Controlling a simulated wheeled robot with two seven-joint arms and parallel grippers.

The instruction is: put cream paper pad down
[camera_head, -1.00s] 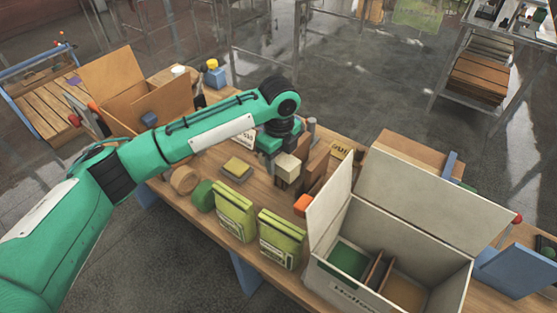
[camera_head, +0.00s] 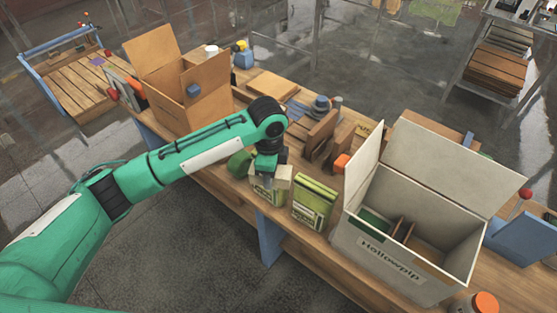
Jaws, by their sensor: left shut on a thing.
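My left gripper (camera_head: 268,170) is shut on a cream block, which looks like the cream paper pad (camera_head: 284,177). It holds the pad low, in front of a green bag (camera_head: 266,192) near the table's front edge. The fingers are mostly hidden behind the wrist, and I cannot tell whether the pad touches the bag or the table. My right gripper is not in view.
A second green bag (camera_head: 314,204) stands to the right, and an open grey box (camera_head: 380,255) beyond it. A green round thing (camera_head: 240,163) is left of the gripper. Brown upright blocks (camera_head: 325,137) stand behind. An open cardboard box (camera_head: 205,100) is at the back left.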

